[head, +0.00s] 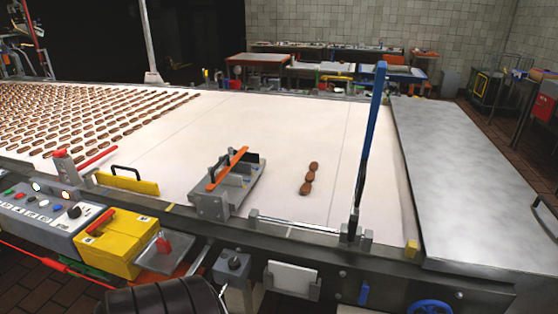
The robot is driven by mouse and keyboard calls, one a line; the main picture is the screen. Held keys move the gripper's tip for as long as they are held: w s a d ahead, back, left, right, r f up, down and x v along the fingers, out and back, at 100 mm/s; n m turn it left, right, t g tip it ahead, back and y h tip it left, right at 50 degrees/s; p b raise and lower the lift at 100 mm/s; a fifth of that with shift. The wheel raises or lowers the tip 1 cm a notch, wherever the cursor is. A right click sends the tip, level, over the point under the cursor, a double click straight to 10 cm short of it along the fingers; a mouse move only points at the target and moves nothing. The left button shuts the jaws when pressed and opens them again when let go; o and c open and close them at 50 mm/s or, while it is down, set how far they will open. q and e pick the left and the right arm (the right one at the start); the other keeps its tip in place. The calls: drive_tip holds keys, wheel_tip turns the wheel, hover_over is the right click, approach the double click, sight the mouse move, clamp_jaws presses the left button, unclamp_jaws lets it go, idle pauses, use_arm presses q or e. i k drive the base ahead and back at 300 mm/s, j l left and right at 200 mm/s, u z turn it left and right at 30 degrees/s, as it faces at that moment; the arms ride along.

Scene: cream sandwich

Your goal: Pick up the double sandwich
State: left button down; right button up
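A brown piece (309,178) with about three rounded lobes in a line lies alone on the white belt (270,120), right of the middle of the head view. It looks like the double sandwich, but it is too small to make out layers or cream. It lies at a slight slant, its far end a little to the right. Neither of my grippers is in view, and nothing is seen touching the piece.
A grey fixture with an orange bar (227,172) stands left of the piece. A tall blue lever (373,110) rises to its right. Many brown biscuits (80,115) lie in rows at the far left. A bare metal table (470,170) is at the right.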

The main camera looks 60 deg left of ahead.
sight(305, 189)
drive_tip(key=u, duration=1.65)
